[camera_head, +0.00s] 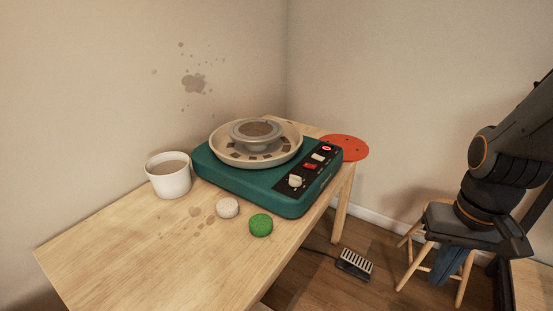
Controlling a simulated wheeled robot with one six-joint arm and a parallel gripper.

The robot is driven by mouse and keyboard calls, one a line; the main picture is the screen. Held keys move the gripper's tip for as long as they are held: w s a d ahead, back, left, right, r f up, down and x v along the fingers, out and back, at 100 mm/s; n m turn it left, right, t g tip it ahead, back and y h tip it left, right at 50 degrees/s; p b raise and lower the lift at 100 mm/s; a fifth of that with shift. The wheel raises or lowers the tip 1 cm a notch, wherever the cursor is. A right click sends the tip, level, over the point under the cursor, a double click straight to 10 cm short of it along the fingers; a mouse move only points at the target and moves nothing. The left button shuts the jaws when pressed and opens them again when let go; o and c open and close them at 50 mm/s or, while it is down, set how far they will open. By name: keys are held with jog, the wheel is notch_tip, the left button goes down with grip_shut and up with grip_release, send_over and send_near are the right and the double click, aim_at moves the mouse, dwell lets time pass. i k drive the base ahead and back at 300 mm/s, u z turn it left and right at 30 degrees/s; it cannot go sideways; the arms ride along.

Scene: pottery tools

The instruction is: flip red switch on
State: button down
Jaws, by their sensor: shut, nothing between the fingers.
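The red switch (310,166) is a small red rocker on the black control panel of the green pottery wheel (250,190). It lies between a white knob (295,181) and a pale switch (318,157). Which way the rocker is tilted is too small to tell. A round red button or light (327,149) sits at the panel's far end. My gripper (490,236) is at the right, low on my dark arm, in front of a stool and well away from the panel. It is shut and empty; its fingertips are hard to make out.
A wooden table (120,250) carries the wheel, a white cup (169,176), a pale sponge (228,208) and a green sponge (261,225). An orange disc (346,147) lies behind the wheel. A foot pedal (354,265) is on the floor. Open space separates the table and my arm.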

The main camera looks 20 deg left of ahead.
aim_at(308, 165)
jog(key=z, duration=0.5)
jog(key=k, duration=0.6)
jog(key=z, duration=0.8)
jog(key=i, duration=0.8)
jog(key=u, duration=0.9)
jog(key=i, duration=0.5)
jog(key=u, duration=0.6)
